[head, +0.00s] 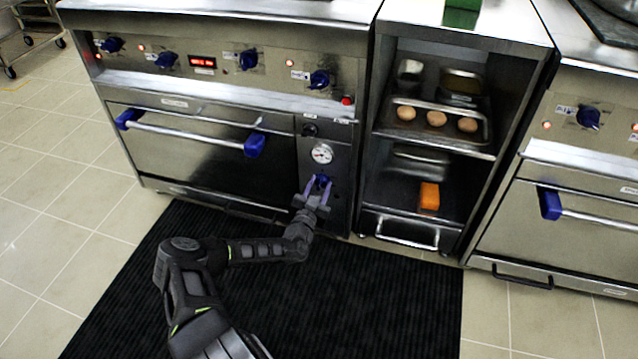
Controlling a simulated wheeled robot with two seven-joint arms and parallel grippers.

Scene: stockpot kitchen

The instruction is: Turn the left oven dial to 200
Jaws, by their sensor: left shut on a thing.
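The left oven (185,150) stands at the left, with a narrow control panel at the right of its door. My left gripper (318,184) reaches up to the panel from below and is shut on this dial. The fingers cover part of the dial, and its pointer and markings are too small to read. My right gripper is not in view.
Several blue knobs, one of them here (319,79), line the range front above. An open shelf unit (373,150) holding a tray of rolls (483,136) and an orange block (429,196) stands to the right. A second oven (570,235) is farther right. A black mat (390,300) covers the floor in front.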

